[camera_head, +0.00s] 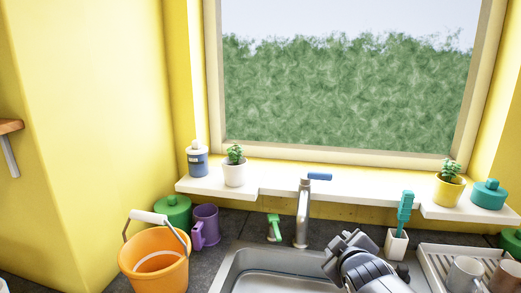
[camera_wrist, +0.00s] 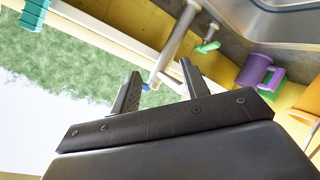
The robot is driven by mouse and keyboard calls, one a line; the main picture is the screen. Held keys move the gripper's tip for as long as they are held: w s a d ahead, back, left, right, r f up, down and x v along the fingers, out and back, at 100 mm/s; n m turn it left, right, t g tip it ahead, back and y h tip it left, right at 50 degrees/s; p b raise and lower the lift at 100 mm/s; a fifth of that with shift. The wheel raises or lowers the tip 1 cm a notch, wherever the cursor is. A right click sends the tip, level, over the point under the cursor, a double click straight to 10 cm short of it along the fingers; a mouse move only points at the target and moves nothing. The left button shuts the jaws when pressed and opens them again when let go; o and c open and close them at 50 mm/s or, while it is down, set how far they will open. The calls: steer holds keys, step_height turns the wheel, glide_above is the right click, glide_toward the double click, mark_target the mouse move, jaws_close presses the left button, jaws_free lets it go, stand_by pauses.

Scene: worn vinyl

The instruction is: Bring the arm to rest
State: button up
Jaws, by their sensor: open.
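My gripper (camera_head: 350,244) is at the lower middle of the head view, over the right part of the sink. In the wrist view my gripper (camera_wrist: 160,88) shows its two dark fingers spread apart, with nothing between them. The faucet (camera_head: 303,215) stands behind the sink, left of my gripper in the head view. In the wrist view the faucet (camera_wrist: 178,38) shows beyond the fingers, with the window behind.
The sink (camera_head: 232,268) lies below. An orange bucket (camera_head: 150,262), a purple mug (camera_head: 206,226) and a green lidded pot (camera_head: 173,211) stand left. A brush holder (camera_head: 396,244) and a dish rack (camera_head: 430,264) stand right. Potted plants line the sill (camera_head: 285,182).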

steer(key=s+a+f+m+g, duration=0.2)
steer(key=s+f+m, duration=0.1)
steer(key=s, duration=0.4)
steer(key=shift+s+f, duration=0.25)
steer(key=shift+f, duration=0.45)
steer(key=shift+s+d+f, duration=0.1)
